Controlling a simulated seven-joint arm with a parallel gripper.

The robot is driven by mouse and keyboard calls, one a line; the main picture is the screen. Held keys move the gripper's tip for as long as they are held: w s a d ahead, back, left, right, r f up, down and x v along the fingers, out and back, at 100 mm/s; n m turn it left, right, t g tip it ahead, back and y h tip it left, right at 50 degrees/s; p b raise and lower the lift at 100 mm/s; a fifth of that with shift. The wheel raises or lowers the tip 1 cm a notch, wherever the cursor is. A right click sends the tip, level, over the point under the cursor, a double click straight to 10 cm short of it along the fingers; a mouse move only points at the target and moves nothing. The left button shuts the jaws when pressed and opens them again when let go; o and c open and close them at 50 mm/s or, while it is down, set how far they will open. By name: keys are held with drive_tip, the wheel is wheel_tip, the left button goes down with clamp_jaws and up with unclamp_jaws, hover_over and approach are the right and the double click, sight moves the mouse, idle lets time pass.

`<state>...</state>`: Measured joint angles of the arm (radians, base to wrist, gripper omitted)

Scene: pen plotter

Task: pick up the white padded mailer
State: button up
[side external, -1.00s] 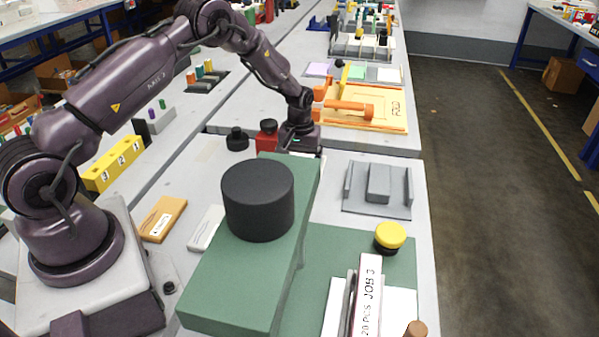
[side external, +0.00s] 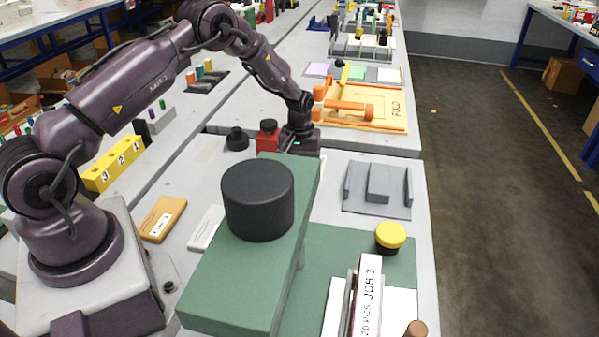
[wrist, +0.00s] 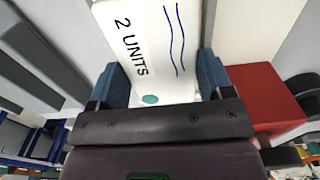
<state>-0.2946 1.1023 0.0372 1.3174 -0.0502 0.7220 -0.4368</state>
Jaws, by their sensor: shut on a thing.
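The white padded mailer (wrist: 155,35), marked "2 UNITS" with blue wavy lines and a teal dot, stands between my gripper's blue fingers in the wrist view. My gripper (wrist: 160,65) is shut on it, with one finger against each side. In the side view my gripper (side external: 298,142) is low over the bench, behind the green block. Its fingertips and the mailer are mostly hidden there, so I cannot tell whether the mailer touches the bench.
A red block (side external: 267,138) stands just left of my gripper, with a black knob (side external: 237,140) beyond it. The tall green block with a black cylinder (side external: 258,198) is in front. A tan labelled packet (side external: 163,218) and another white piece (side external: 205,230) lie left. A grey fixture (side external: 377,188) is right.

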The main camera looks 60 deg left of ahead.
drive_tip(key=shift+r, duration=2.6)
